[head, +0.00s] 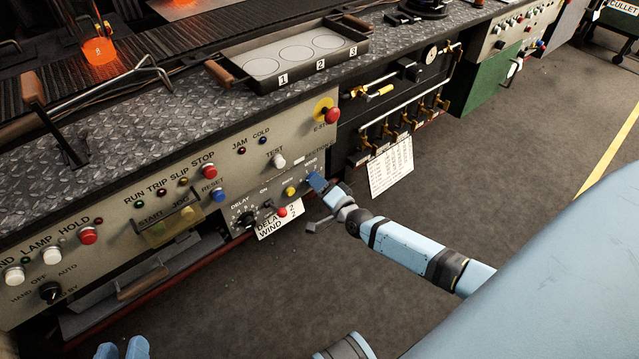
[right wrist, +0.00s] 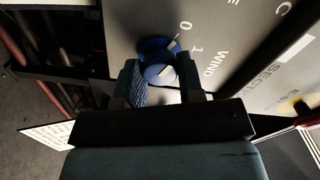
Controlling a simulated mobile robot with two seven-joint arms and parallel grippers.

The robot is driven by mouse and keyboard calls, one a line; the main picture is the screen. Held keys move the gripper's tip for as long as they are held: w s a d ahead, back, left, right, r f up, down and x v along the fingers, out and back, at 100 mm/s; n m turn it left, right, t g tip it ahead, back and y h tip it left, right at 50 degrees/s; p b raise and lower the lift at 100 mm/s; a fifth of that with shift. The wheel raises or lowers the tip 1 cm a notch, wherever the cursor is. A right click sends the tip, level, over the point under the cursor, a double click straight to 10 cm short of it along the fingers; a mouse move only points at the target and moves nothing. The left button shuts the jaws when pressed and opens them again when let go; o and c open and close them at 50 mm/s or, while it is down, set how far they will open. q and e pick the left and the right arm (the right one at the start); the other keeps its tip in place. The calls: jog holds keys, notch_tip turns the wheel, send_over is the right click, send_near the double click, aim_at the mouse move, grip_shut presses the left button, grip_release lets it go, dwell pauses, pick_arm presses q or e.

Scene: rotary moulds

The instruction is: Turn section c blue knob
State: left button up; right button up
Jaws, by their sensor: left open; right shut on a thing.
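The blue knob (right wrist: 157,48) is on the grey section panel, beside the marks 0 and 1 and the word WIND, in the right wrist view. My right gripper (right wrist: 160,80) is shut on it, one finger on each side. A short white line shows on the knob's front, but its exact setting is unclear. In the head view my right gripper (head: 318,183) is at the panel's right end and hides most of the knob. My left gripper (head: 122,350) is open and empty at the bottom edge, away from the panel.
A card (head: 279,223) reads DELAY 2, WIND 2. A red emergency button (head: 332,116) is above. The floor in front is clear.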

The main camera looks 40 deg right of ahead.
pick_arm(q)
jog(key=shift+f, duration=0.1)
dwell(0.3)
pick_arm(e)
jog(key=o, duration=0.9)
pick_arm(q)
notch_tip(320, 180, down, 5)
jog(key=s+a+g+y+p, duration=0.1)
jog(key=s+a+g+p, duration=0.1)
jog(key=shift+a+g+y+p, duration=0.3)
jog(key=shift+y+p, duration=0.1)
pick_arm(e)
jog(key=s, duration=0.9)
jog(key=s+d, duration=0.1)
jog(key=s, duration=0.3)
jog(key=shift+s, duration=0.4)
